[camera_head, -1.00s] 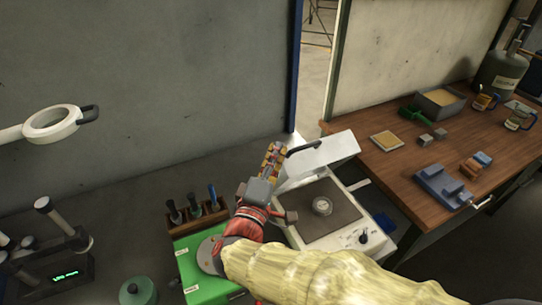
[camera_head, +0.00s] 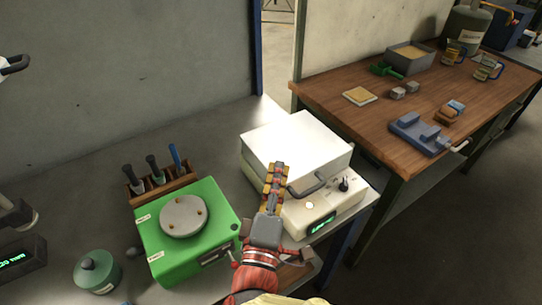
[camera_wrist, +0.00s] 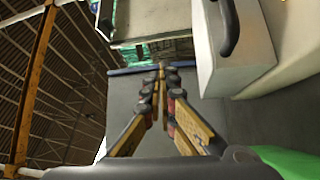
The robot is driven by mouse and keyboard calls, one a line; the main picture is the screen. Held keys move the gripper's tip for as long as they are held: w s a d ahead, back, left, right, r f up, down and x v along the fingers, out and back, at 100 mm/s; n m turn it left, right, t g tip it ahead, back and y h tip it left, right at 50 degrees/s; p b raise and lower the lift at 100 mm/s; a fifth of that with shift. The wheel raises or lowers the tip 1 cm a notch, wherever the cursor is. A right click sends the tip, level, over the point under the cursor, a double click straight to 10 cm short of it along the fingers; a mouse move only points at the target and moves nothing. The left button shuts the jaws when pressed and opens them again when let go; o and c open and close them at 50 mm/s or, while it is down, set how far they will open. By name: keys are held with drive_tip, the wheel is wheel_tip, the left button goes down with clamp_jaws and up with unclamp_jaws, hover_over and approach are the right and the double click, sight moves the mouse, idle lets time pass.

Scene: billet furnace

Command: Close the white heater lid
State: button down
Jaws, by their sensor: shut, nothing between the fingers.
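The white heater (camera_head: 318,211) stands on the grey bench, and its white lid (camera_head: 298,144) is down flat over the top. A dark handle (camera_head: 307,185) is on the lid's front edge. My gripper (camera_head: 278,168) is shut and empty, with its fingers at the front left of the lid, beside the handle. I cannot tell whether the fingers touch the lid. In the wrist view my gripper (camera_wrist: 162,72) has its fingertips together, and the lid (camera_wrist: 205,45) with its handle (camera_wrist: 228,28) is to the right of them.
A green hotplate unit (camera_head: 188,240) stands left of the heater, with a rack of tools (camera_head: 160,186) behind it. A green canister (camera_head: 97,271) is at the lower left. A wooden table (camera_head: 350,113) with several objects is at the right.

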drive_tip(key=f, duration=0.2)
drive_tip(key=s+d+f, duration=0.1)
drive_tip(key=f, duration=0.2)
drive_tip(key=s+f, duration=0.1)
drive_tip(key=f, duration=0.2)
drive_tip(key=shift+s+d, duration=0.25)
drive_tip(key=shift+d, duration=0.05)
drive_tip(key=shift+s, duration=0.1)
drive_tip(key=r+v, duration=0.1)
drive_tip(key=v, duration=0.6)
drive_tip(key=shift+s+a+f, duration=0.2)
drive_tip(key=shift+f, duration=0.15)
